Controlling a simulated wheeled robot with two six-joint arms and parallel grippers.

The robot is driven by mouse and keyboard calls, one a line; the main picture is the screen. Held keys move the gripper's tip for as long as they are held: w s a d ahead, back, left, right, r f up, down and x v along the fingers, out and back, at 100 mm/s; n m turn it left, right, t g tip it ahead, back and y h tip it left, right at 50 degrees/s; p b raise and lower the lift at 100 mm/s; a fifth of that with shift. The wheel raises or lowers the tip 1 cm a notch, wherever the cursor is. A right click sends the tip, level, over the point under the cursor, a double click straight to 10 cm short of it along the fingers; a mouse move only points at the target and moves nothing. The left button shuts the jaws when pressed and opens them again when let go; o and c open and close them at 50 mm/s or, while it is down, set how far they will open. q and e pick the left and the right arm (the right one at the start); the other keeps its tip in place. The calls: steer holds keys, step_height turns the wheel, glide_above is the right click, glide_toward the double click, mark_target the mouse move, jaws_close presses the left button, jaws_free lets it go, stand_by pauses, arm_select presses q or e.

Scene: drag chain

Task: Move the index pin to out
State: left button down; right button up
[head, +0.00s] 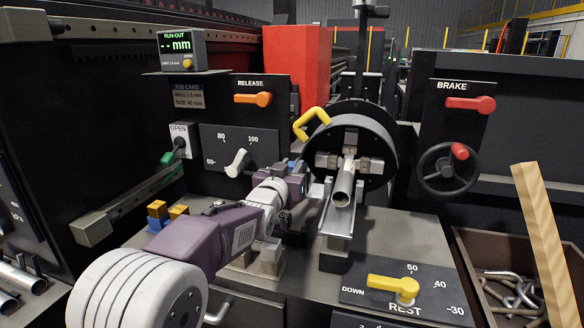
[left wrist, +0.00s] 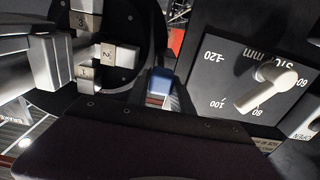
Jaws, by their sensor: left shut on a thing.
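My left arm reaches in from the lower left in the head view. Its gripper (head: 298,172) is at the left side of the black chuck (head: 385,130), low behind the yellow handle. A small blue knob (left wrist: 160,82), which looks like the index pin's head, shows between the chuck and the dial panel in the left wrist view. The gripper is shut on it; the fingertips are mostly hidden by the dark gripper body (left wrist: 150,145). I cannot tell how far in or out the pin sits. My right gripper is not in view.
A steel tube (head: 343,185) sits in the chuck jaws. The stop dial (head: 237,162), orange RELEASE lever (head: 253,99) and yellow handle (head: 312,120) are close to the gripper. The yellow REST lever (head: 392,285) is at front, the red BRAKE lever (head: 470,103) at right.

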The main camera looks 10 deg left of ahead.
arm_select(q)
steer(key=c, duration=1.1)
jaws_free()
steer(key=s+p, duration=0.2)
steer(key=s, duration=0.7)
steer(key=shift+a, duration=0.15)
